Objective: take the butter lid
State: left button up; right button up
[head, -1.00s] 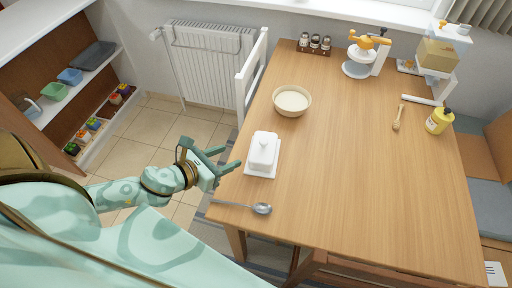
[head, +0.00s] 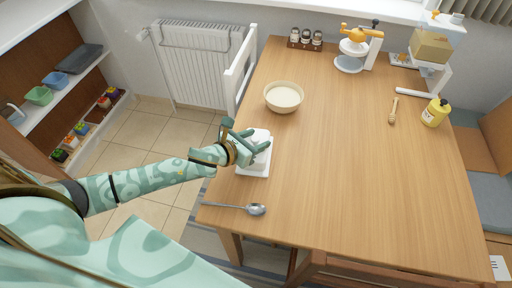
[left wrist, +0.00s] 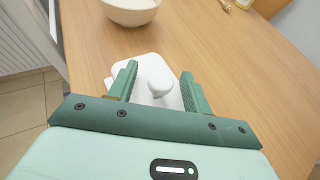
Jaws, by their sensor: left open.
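The white butter lid (left wrist: 172,98) has a rounded knob on top and sits on its white butter dish base (head: 253,172) near the table's left edge. My left gripper (head: 251,143) is over the lid and hides part of it in the head view. In the left wrist view the gripper (left wrist: 160,88) is open, with its two green fingers on either side of the knob. I cannot tell whether the fingers touch the lid. My right gripper is not in view.
A cream bowl (head: 284,97) stands just behind the butter dish. A spoon (head: 236,208) lies in front of it. A honey dipper (head: 393,110) and a yellow bottle (head: 434,112) are farther right. The middle of the wooden table (head: 340,170) is clear.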

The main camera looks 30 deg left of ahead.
pick_arm(q)
grip_shut()
jog(key=shift+r, duration=0.1)
